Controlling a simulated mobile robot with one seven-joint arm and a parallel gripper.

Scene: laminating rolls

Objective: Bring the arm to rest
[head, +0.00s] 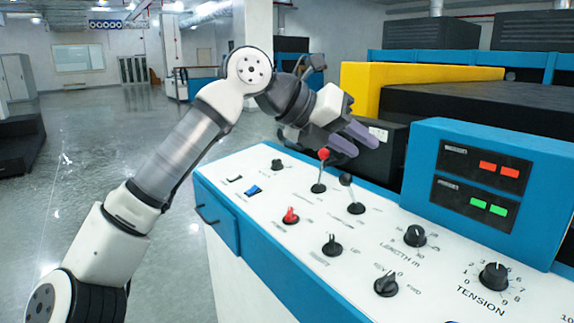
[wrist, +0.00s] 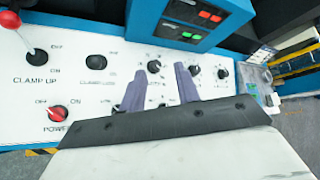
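My gripper (head: 356,143) is in the air above the back part of the white control panel (head: 262,176), near the red-knobbed lever (head: 322,160). Its two purple fingers point down and to the right. In the wrist view my gripper (wrist: 160,80) shows its fingers apart with nothing between them; panel surface and knobs show behind. The arm reaches from the lower left, bent at the elbow. I cannot tell the exact gap between the fingertips and the panel, but no contact shows.
The panel carries a black-knobbed lever (head: 347,182), a red power switch (head: 290,215), a blue rocker (head: 254,190) and several black dials such as tension (head: 494,276). A blue display box (head: 490,185) stands at the right, with yellow machinery (head: 400,80) behind. Open floor (head: 110,130) lies left.

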